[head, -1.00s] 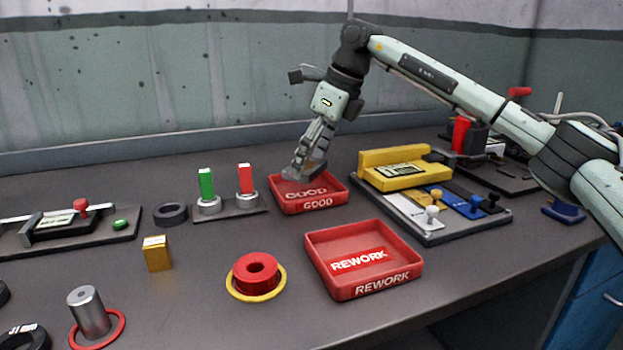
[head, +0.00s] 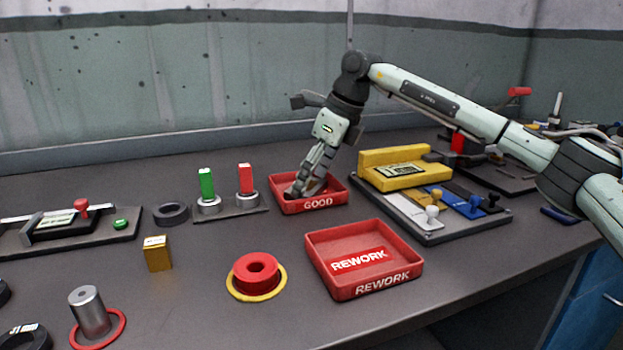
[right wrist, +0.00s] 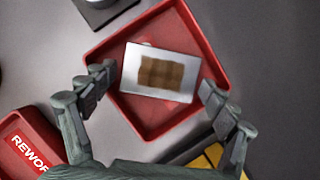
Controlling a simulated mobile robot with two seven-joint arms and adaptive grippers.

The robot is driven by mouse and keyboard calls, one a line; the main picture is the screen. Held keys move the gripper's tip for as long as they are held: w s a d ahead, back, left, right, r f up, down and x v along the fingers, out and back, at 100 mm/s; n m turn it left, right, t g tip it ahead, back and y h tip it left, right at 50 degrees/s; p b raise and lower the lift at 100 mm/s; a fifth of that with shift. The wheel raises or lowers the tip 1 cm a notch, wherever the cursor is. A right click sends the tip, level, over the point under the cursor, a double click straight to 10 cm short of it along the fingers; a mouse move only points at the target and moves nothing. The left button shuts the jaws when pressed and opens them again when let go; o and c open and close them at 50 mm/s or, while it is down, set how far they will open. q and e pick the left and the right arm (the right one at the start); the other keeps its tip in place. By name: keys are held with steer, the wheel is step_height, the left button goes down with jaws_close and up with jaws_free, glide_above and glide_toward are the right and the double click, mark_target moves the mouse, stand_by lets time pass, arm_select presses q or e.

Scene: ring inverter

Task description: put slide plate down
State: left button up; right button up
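The slide plate (right wrist: 160,73) is a flat silver rectangle with a blurred brown patch. In the right wrist view it lies inside the red GOOD tray (right wrist: 214,60), over the middle of its floor. My right gripper (right wrist: 158,78) is low in the tray with one finger beyond each short end of the plate. Narrow gaps show between the fingertips and the plate, so it looks open. In the head view my right gripper (head: 306,190) reaches into the GOOD tray (head: 317,204) and largely hides the plate. My left gripper is not in view.
The red REWORK tray (head: 362,284) stands empty in front. A yellow fixture (head: 392,168) on a grey base is close on the right. Green (head: 207,185) and red (head: 246,180) posts stand close on the left. A red ring part (head: 255,274) is nearer the front.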

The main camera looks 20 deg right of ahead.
steer(key=v, duration=1.2)
steer(key=shift+a, duration=0.1)
